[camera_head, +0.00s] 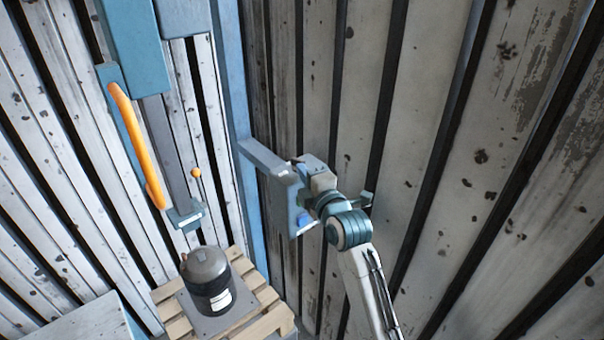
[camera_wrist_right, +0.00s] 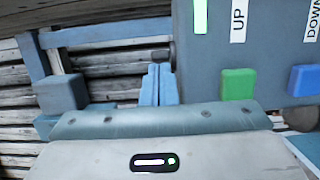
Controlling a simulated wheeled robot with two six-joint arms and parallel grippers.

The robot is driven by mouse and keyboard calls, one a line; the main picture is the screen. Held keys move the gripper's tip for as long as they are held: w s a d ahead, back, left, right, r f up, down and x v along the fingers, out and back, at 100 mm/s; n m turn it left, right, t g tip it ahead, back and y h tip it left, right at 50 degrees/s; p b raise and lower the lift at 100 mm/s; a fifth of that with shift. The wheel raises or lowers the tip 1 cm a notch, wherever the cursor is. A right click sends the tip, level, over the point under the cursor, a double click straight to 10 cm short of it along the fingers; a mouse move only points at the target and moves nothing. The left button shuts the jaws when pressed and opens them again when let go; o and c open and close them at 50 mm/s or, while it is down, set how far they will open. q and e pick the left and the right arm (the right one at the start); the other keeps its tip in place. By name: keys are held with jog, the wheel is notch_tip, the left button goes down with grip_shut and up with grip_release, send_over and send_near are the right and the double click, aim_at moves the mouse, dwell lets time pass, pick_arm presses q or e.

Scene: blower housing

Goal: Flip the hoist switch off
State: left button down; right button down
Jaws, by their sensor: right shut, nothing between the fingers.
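The grey control box (camera_head: 288,205) hangs from a blue-grey bracket, with a blue button on its edge. In the right wrist view, the box face (camera_wrist_right: 270,55) fills the upper right. It carries a lit green strip (camera_wrist_right: 200,16), UP and DOWN labels, a green button (camera_wrist_right: 238,84) and a blue button (camera_wrist_right: 306,80). I cannot make out a separate hoist switch. My right gripper (camera_wrist_right: 158,84) has its fingers together and empty, just left of the box face in that view; I cannot tell if they touch it. In the head view my right gripper (camera_head: 312,172) is beside the box. My left gripper is out of view.
A blue upright post (camera_head: 235,90) and bracket arm (camera_head: 262,157) stand beside my right arm. An orange curved handle (camera_head: 135,140) is at left. Below it, a dark cylindrical motor (camera_head: 207,275) sits on a wooden pallet (camera_head: 262,315). Weathered slatted walls surround the space.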

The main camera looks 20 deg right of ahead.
jog(key=shift+w+d, duration=0.2)
jog(key=shift+d, duration=0.9)
jog(key=shift+w+d, duration=0.1)
jog(key=shift+d, duration=0.05)
jog(key=s+d+b, duration=0.1)
jog(key=s+b, duration=0.2)
jog(key=s, duration=0.7)
jog(key=shift+s+b, duration=0.4)
jog(key=shift+d, duration=0.1)
